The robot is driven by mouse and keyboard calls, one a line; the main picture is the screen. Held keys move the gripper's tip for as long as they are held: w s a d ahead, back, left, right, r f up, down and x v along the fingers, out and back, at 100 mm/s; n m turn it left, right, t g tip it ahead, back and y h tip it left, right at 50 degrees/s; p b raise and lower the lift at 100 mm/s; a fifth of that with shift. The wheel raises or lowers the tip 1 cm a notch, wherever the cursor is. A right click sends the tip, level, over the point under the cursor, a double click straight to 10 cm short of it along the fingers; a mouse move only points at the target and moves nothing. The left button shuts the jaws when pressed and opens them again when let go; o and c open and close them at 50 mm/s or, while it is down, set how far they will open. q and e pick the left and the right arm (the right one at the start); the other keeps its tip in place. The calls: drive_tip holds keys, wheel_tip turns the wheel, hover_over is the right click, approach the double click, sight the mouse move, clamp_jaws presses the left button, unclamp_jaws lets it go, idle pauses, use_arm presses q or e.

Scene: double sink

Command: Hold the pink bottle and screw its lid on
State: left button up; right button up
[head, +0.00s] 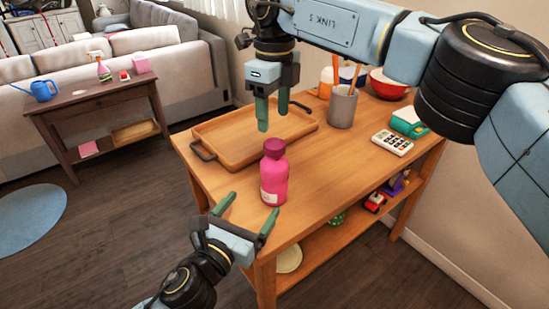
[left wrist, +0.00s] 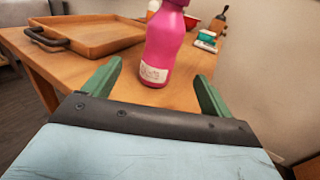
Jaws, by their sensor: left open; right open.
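The pink bottle (head: 273,180) stands upright on the wooden table near its front edge. A darker magenta lid (head: 274,147) sits on top of its neck; I cannot tell how tight it is. In the left wrist view the bottle (left wrist: 164,48) is ahead of the fingers, its top cut off by the frame. My left gripper (head: 246,218) is open and low at the table's front edge, its green fingers pointing at the bottle without holding it. My right gripper (head: 273,112) is open and empty, pointing down above the tray, behind and higher than the bottle's lid.
A wooden tray (head: 230,150) with dark handles lies left of and behind the bottle. A grey cup (head: 342,108) with sticks, a red bowl (head: 389,84), a calculator (head: 392,143) and a teal box (head: 409,122) stand to the right. The table (head: 325,170) is bare right of the bottle.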

sight(278, 170)
use_arm(q)
drive_tip(key=shift+w+d, duration=0.1)
drive_tip(key=shift+w, duration=0.25)
use_arm(e)
drive_tip(key=shift+w+d+r, duration=0.1)
drive_tip(key=shift+w+r, duration=0.2)
drive_tip(key=shift+w, duration=0.1)
use_arm(q)
drive_tip(key=shift+s+r, duration=0.25)
use_arm(e)
drive_tip(key=shift+s+r, duration=0.25)
drive_tip(key=shift+s, duration=0.05)
use_arm(q)
drive_tip(key=shift+s+r, duration=0.1)
drive_tip(key=shift+s, duration=0.25)
use_arm(e)
drive_tip(key=shift+s, duration=0.45)
use_arm(q)
drive_tip(key=shift+w, duration=0.25)
use_arm(e)
drive_tip(key=shift+w, duration=0.1)
use_arm(q)
drive_tip(key=x, duration=1.3)
